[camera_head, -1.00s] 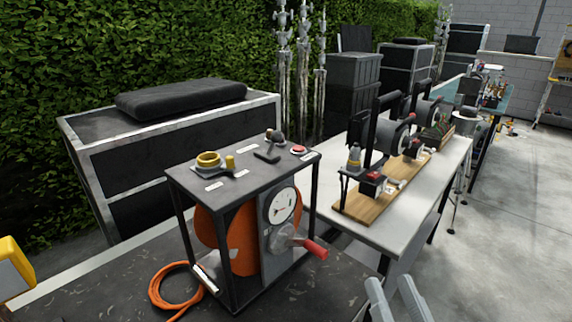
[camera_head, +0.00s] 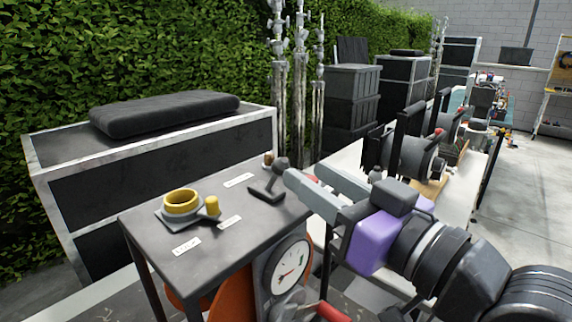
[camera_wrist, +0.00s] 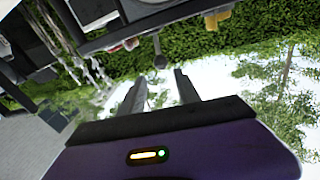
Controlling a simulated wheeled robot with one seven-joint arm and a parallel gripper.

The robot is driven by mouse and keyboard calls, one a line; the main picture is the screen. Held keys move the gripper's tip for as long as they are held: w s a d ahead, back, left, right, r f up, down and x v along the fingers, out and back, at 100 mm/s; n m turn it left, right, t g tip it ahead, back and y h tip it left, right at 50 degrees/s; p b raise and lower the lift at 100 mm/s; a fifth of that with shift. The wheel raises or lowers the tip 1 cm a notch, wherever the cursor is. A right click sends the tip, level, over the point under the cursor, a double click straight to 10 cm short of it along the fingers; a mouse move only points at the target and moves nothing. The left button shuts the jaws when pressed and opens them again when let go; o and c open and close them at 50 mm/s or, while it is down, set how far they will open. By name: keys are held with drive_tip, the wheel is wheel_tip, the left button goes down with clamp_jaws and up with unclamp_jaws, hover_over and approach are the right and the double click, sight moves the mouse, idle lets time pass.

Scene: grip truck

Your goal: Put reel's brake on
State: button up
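The reel is orange (camera_head: 232,296) and sits in a black frame under a dark top plate (camera_head: 205,250). A dark lever (camera_head: 267,190) with a rounded knob stands on the plate. A yellow ring on a grey base (camera_head: 182,203) and a white dial (camera_head: 291,262) are also on the unit. My gripper (camera_head: 305,174) is open and empty, its fingers pointing left toward the lever's knob. In the wrist view the open fingers (camera_wrist: 158,77) stand apart, with a round dark knob (camera_wrist: 160,62) showing beyond and between their tips. Contact does not show. The brake's label cannot be read.
A red crank handle (camera_head: 331,313) sticks out at the unit's front right. A table with other black equipment (camera_head: 418,155) stands behind my arm to the right. A large dark case (camera_head: 150,165) stands behind the unit. The air above the plate is free.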

sight(277, 173)
drive_tip(key=shift+w+a+f+g, duration=0.1)
drive_tip(key=shift+a+f+g, duration=0.15)
drive_tip(key=shift+f, duration=0.2)
drive_tip(key=shift+w+a+f+g, duration=0.15)
drive_tip(key=shift+a+f, duration=0.1)
drive_tip(key=shift+f, duration=0.2)
drive_tip(key=shift+p+x, duration=0.35)
drive_tip(key=shift+x, duration=3.05)
drive_tip(key=shift+f, duration=0.1)
clamp_jaws()
